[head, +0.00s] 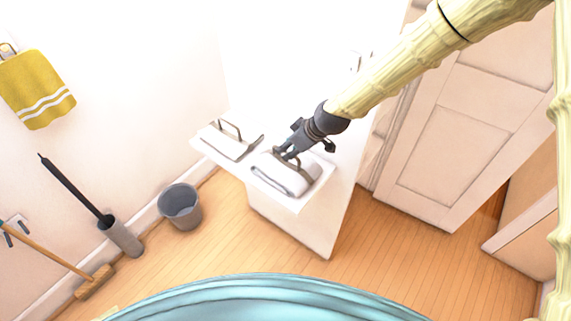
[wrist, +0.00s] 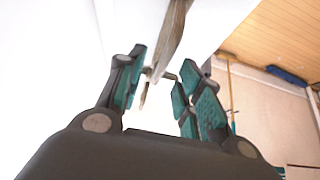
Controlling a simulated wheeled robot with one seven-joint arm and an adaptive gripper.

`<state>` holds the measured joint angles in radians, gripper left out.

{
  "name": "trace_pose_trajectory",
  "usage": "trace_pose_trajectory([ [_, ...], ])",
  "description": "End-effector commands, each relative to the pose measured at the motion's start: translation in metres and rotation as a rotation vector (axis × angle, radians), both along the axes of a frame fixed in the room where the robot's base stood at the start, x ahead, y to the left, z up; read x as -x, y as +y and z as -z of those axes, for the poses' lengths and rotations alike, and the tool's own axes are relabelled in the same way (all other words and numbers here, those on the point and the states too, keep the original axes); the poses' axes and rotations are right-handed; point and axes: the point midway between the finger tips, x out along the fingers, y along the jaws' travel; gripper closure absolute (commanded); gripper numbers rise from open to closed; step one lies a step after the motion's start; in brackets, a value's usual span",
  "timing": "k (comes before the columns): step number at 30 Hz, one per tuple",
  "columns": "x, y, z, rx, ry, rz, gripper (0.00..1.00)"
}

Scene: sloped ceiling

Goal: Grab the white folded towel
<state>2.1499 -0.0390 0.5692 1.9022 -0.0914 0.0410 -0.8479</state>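A white folded towel (head: 272,180) lies on the right end of a white ledge (head: 313,190) in the head view, with a grey-brown metal bar curving over it. My gripper (head: 287,155) is just above and at the back edge of the towel. In the wrist view my gripper (wrist: 160,92) has its teal-padded fingers apart. The grey-brown bar (wrist: 172,38) reaches in between them, with gaps showing at its sides. White surfaces fill the left of that view; I cannot tell towel from ledge there. Contact with the towel cannot be told.
A second white folded item (head: 226,146) with a metal bar lies to the left on the ledge. A grey bin (head: 180,207), a brush holder (head: 120,238) and a broom (head: 95,283) stand by the left wall. A yellow towel (head: 37,90) hangs there. A panelled door (head: 450,150) is at right.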

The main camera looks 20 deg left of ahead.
Motion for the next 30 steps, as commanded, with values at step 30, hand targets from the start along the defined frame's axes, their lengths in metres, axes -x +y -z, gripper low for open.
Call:
trace_pose_trajectory([
  [30, -0.005, 0.014, 0.029, 0.0, -0.001, 0.001, 1.0],
])
